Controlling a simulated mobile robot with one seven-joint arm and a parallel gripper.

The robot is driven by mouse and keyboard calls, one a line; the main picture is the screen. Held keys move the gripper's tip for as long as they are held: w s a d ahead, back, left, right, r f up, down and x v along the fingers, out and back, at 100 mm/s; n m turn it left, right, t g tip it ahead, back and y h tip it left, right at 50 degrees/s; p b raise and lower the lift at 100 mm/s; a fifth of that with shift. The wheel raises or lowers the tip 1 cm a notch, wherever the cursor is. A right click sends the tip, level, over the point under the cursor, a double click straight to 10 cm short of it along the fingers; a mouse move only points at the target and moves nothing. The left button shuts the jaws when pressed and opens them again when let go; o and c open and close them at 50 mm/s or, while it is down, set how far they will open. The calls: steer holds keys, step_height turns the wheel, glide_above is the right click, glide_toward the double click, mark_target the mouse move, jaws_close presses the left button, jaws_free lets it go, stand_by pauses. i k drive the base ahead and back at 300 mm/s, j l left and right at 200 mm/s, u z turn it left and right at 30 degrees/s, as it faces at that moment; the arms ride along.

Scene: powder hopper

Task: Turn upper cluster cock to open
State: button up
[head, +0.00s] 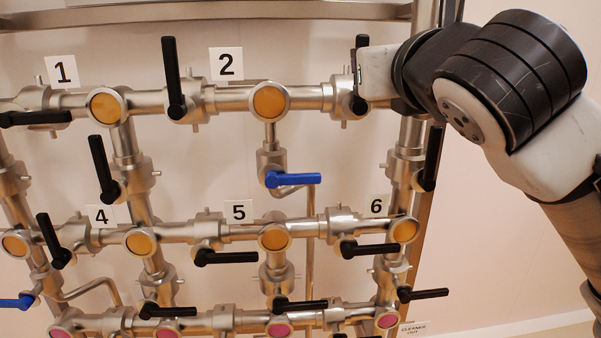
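Steel pipework with several cocks fills the left and middle of the head view. In the top row, the cock lever by label 1 (36,118) lies horizontal, and the black lever by label 2 (173,78) stands upright. A third top-row cock (358,104) at the right has a black part rising above it, mostly covered by my gripper (362,74). My gripper is at this third cock, in front of or around its lever; I cannot tell which. Its fingers are not clear, so open or shut cannot be told. No label shows at this cock.
A blue lever (292,180) lies horizontal below the top row. Black levers 5 (227,258) and 6 (370,250) lie roughly horizontal; the lever left of label 4 (53,241) is steep. A near-upright lever (432,158) is close below my wrist. The wall at the right is bare.

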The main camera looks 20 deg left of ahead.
mark_target(273, 179)
steer(key=j+u, duration=0.2)
steer(key=u, duration=0.15)
steer(key=i+j+u, duration=0.1)
steer(key=u, duration=0.3)
steer(key=i+j+u, duration=0.1)
steer(key=j+u, duration=0.25)
